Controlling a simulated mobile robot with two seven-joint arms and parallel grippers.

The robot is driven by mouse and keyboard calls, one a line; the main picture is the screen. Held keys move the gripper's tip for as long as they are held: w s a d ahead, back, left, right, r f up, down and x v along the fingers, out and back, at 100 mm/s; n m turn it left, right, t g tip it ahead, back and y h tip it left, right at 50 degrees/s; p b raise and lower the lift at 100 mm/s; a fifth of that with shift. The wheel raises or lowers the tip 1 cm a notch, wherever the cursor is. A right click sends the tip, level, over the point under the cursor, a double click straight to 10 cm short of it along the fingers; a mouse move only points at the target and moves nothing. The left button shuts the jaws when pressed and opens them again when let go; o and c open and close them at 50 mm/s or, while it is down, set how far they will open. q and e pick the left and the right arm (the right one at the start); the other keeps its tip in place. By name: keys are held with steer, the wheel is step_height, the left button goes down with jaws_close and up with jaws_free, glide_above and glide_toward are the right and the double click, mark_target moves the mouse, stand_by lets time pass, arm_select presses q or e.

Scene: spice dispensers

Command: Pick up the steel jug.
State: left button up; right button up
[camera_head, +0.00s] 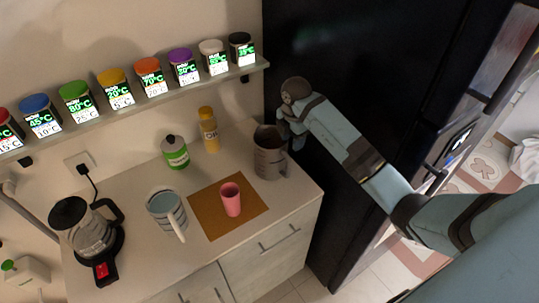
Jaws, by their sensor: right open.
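The steel jug (268,158) is a grey cylinder with dark markings and a handle on its lower right side. It stands upright on the counter near the right back corner. My right gripper (289,128) is at the jug's upper right side, close to its rim, with the arm reaching in from the right. The gripper is open; the fingers are small and partly hidden, and I cannot tell whether they touch the jug. My left gripper is not in view.
A pink cup (231,199) stands on a brown mat (206,219). A striped mug (166,209), green-labelled bottle (175,153), yellow bottle (208,130) and kettle (85,228) share the counter (135,190). A shelf of jars (150,78) hangs above. A black fridge (350,70) stands right.

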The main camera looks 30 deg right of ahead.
mark_target(290, 161)
step_height(290, 161, down, 5)
steer(key=shift+a+r, duration=0.1)
step_height(290, 161, down, 5)
steer(key=b, duration=0.4)
steer(key=shift+f, duration=0.2)
steer(key=shift+w+f, duration=0.1)
steer(key=shift+f, duration=0.15)
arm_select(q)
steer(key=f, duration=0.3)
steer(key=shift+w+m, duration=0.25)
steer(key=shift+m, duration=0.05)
arm_select(e)
steer(key=shift+r, duration=0.1)
steer(key=shift+c, duration=0.2)
jaws_close()
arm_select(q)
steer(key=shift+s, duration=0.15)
arm_select(e)
steer(key=shift+r, duration=0.1)
